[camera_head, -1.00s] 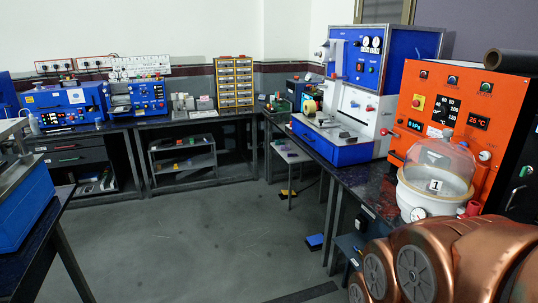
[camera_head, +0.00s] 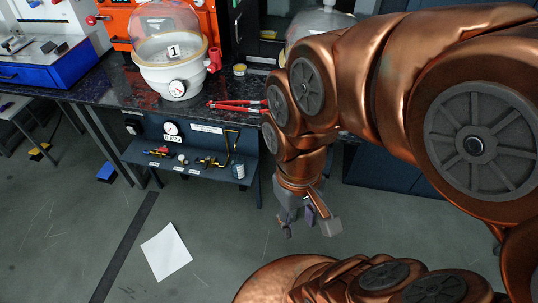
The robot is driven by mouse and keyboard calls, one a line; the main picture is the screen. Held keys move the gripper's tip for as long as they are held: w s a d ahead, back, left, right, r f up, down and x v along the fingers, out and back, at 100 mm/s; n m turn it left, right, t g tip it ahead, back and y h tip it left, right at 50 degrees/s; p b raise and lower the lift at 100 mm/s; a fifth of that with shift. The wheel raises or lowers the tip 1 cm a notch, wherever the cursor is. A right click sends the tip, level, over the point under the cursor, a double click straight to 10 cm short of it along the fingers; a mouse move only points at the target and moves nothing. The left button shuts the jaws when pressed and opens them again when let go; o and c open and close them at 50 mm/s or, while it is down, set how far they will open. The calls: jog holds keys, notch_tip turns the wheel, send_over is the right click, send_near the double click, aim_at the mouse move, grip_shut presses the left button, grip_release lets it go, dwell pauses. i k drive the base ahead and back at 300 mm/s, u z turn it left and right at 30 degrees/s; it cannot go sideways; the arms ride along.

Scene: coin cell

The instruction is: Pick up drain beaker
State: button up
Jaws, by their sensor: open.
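I cannot make out a drain beaker for certain. A small grey cylindrical container (camera_head: 238,170) stands at the right end of the low shelf under the bench; it is too small to tell whether it is a beaker. My gripper (camera_head: 309,228) hangs pointing down in front of the bench, over the floor. Its fingers are apart with nothing between them. It is to the right of the low shelf and touches nothing that I can see. My arm hides part of the bench top behind it.
The dark bench (camera_head: 110,85) carries a domed vessel marked 1 (camera_head: 172,50), red-handled pliers (camera_head: 238,106) and a small yellow-rimmed pot (camera_head: 239,69). The low shelf (camera_head: 140,155) holds brass fittings (camera_head: 210,161). A paper sheet (camera_head: 166,251) lies on the open floor.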

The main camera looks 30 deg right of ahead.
aim_at(236, 163)
jog(key=u, duration=0.15)
jog(key=k, duration=0.7)
jog(key=u, duration=0.55)
jog(key=k, duration=0.5)
jog(key=z, duration=0.15)
jog(key=i, duration=0.75)
jog(key=u, duration=0.6)
